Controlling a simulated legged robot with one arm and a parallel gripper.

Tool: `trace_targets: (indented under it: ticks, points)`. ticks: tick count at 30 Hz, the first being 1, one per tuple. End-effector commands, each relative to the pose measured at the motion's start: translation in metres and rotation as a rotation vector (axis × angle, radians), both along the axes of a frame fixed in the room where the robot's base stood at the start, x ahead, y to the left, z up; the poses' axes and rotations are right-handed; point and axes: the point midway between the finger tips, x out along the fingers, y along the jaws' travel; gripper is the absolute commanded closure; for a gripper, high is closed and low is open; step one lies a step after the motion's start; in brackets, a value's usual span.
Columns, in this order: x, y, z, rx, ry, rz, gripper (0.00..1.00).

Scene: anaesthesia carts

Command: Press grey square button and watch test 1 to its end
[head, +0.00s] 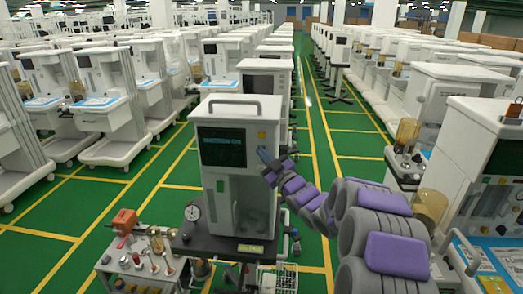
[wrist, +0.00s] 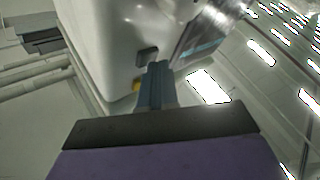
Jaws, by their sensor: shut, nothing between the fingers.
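A white test unit (head: 230,105) with a top handle stands on a dark bench in the head view. In the wrist view my gripper (wrist: 158,68) points at a dark grey square button (wrist: 147,55) on the white front. The tip overlaps its lower edge; I cannot tell whether it touches. The grey button is hidden in the head view.
A round gauge (head: 192,212) and a yellow label (head: 250,248) are on the dark bench (head: 215,246). Rows of white carts flank the green floor. A cart with amber cylinders (head: 408,131) stands right of my arm.

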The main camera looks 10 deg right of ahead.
Motion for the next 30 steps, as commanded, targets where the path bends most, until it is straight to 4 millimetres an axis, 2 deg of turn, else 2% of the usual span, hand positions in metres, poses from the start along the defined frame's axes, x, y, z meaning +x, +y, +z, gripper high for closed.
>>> trace_targets:
  ticks: [20, 30]
  points:
    - [0.004, -0.001, 0.0, 0.0, 0.0, 0.0, 1.0]
    - [-0.01, 0.003, 0.0, 0.001, 0.0, 0.0, 1.0]
